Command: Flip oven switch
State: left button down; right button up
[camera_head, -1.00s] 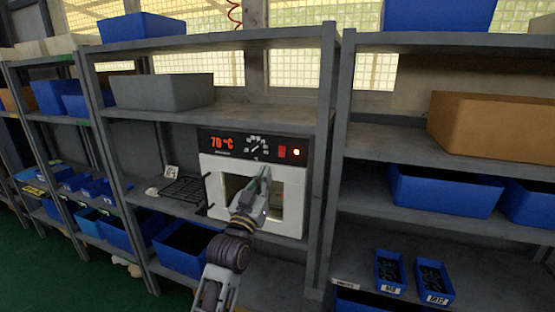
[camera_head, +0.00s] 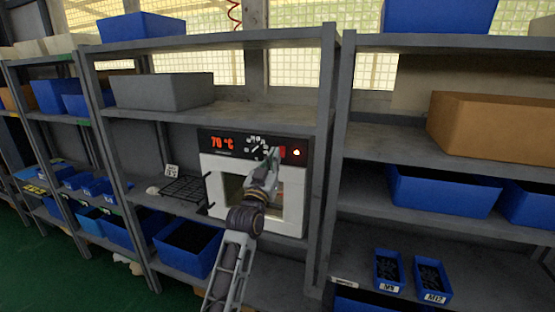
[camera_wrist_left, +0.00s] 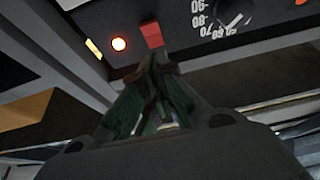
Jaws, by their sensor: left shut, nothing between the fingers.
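The oven (camera_head: 293,210) stands on the middle shelf, with a white front and a black panel (camera_head: 235,137) reading 70 °C in red. In the left wrist view the red switch (camera_wrist_left: 152,34) sits on the panel between the dial (camera_wrist_left: 232,14) and the lit lamp (camera_wrist_left: 119,44). My left gripper (camera_head: 272,153) is in front of the panel, shut and empty. In the left wrist view its fingertips (camera_wrist_left: 160,62) are just below the switch; I cannot tell whether they touch it. In the head view the gripper partly covers the switch (camera_head: 282,153). My right gripper is not in view.
A black wire rack (camera_head: 184,190) lies left of the oven. A grey shelf post (camera_head: 323,160) stands close on its right. Blue bins (camera_head: 188,246) are on the shelf below, and a grey box (camera_head: 163,91) is above left.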

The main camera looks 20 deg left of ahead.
aim_at(282, 149)
pick_arm(q)
jog(key=shift+w+f, duration=0.35)
jog(key=shift+w, duration=0.45)
jog(key=shift+w+f, duration=0.35)
jog(key=shift+w, duration=0.45)
